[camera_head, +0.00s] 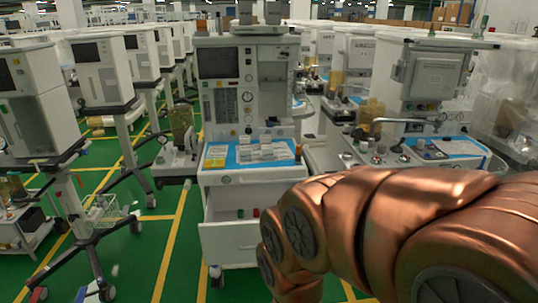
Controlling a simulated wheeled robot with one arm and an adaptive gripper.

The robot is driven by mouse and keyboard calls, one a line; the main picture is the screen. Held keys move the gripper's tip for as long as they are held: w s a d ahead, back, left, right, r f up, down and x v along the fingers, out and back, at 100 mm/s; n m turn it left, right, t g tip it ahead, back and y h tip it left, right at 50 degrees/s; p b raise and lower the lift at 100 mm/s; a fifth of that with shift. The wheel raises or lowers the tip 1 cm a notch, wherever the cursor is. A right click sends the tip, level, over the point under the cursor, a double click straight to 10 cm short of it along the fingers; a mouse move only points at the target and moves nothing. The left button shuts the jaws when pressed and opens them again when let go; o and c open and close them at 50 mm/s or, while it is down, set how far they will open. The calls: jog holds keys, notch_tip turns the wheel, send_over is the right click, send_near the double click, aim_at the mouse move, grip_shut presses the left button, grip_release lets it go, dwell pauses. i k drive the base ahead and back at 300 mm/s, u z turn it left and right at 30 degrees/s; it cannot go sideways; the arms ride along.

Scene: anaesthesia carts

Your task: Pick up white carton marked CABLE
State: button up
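Several small white cartons stand close together on the blue mat (217,152) on top of the middle anaesthesia cart (225,180). One white carton (265,150) is near the middle of the group. The print on them is too small to read, so I cannot tell which one is marked CABLE. My copper-coloured arm fills the lower right, in front of and below the cart top. My gripper is not in view.
A pulled-out drawer (230,245) juts from the middle cart, with small items inside. An orange-brown bottle (298,153) stands at the mat's right edge. Another cart (425,80) is close on the right. Wheeled monitor stands (40,105) line the left. Green floor (165,230) shows between.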

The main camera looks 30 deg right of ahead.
aim_at(267, 150)
jog(key=z, duration=0.05)
jog(key=k, duration=0.45)
jog(key=u, duration=0.9)
jog(key=i, duration=2.1)
jog(key=z, duration=1.2)
jog(key=i, duration=0.7)
jog(key=z, duration=0.8)
